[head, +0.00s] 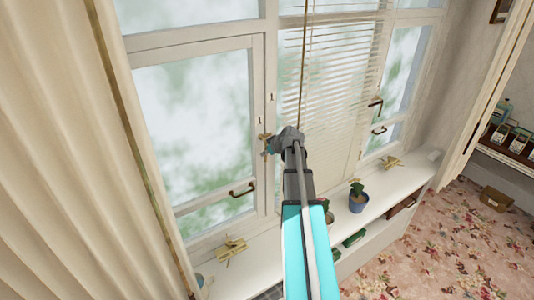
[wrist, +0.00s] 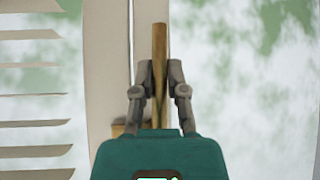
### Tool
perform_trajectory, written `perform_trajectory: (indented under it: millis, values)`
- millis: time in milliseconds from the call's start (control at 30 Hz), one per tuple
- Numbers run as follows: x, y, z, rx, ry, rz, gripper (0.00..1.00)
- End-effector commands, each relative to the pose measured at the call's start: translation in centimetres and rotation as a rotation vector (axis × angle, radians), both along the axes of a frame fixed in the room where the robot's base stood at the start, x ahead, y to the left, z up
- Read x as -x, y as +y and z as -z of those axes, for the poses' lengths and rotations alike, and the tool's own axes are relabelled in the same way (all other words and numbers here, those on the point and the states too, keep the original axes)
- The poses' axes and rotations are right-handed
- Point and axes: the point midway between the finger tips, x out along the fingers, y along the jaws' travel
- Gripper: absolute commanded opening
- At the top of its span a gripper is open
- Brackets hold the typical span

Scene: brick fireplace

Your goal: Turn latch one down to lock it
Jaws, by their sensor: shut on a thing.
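The latch is a brass-coloured bar on the window frame. In the wrist view the latch (wrist: 159,38) stands upright along the frame seam, with a brass block (wrist: 118,130) low behind my gripper. In the head view only a small brass part of the latch (head: 263,136) shows beside my gripper (head: 270,146). My gripper (wrist: 159,78) is shut on the latch, one finger on each side of the bar. My wrist hides most of the latch in the head view. Whether it is locked cannot be told.
White blinds (head: 335,85) hang right of my arm, with a cord (head: 303,60) close to it. A dark handle (head: 242,188) is on the left pane. The sill holds brass pieces (head: 230,250) and a potted plant (head: 358,198). A cream curtain (head: 70,170) fills the left.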

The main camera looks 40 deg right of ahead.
Motion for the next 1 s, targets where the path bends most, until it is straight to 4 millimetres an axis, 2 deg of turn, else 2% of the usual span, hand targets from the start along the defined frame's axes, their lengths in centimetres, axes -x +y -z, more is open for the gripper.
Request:
perform_trajectory:
  millis: [33, 200, 1000]
  values:
    - [0.04, -0.01, 0.01, -0.001, 0.000, -0.001, 0.21]
    - [0.14, -0.22, 0.00, 0.000, -0.001, 0.003, 0.52]
    - [0.18, -0.34, -0.01, 0.001, -0.001, 0.006, 0.52]
